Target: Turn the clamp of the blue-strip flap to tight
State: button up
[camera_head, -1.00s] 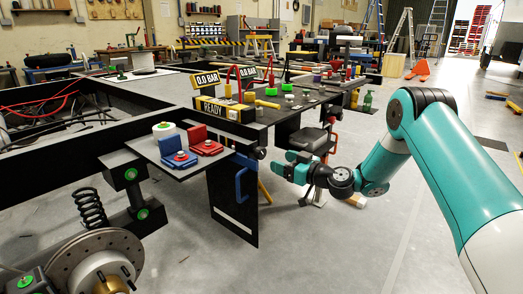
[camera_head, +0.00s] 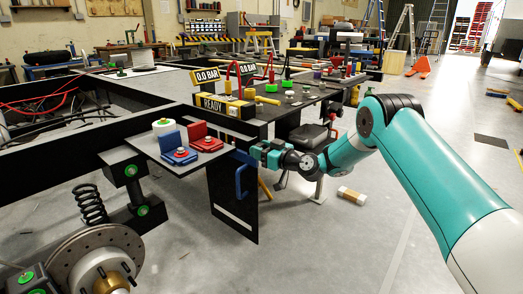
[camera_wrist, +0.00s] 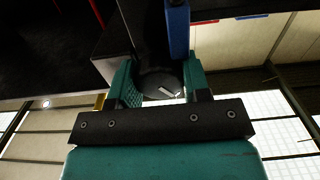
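A black hanging flap (camera_head: 226,190) carries a blue strip (camera_head: 244,158) along its upper part, a blue handle (camera_head: 240,181) and a white line low down. In the wrist view the blue strip (camera_wrist: 178,28) runs down from the top. A round dark knob with a white mark, seemingly the clamp (camera_wrist: 158,80), lies between my gripper's (camera_wrist: 160,84) two teal fingers. The fingers are open on either side of it; whether they touch it I cannot tell. In the head view my gripper (camera_head: 258,151) is at the flap's upper right corner and hides the knob.
Red and blue blocks (camera_head: 203,143) and a white roll (camera_head: 163,127) sit on the shelf left of the flap. A black bench (camera_head: 290,98) with gauges stands behind. A stool (camera_head: 309,136) is behind my arm.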

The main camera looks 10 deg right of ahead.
jog(key=shift+c, duration=1.4)
jog(key=m, duration=0.6)
jog(key=shift+d+m, duration=0.1)
jog(key=shift+m, duration=0.2)
jog(key=m+p, duration=0.1)
jog(key=m, duration=0.4)
jog(key=shift+m+p, duration=0.3)
jog(key=shift+p, duration=0.05)
jog(key=o, duration=0.9)
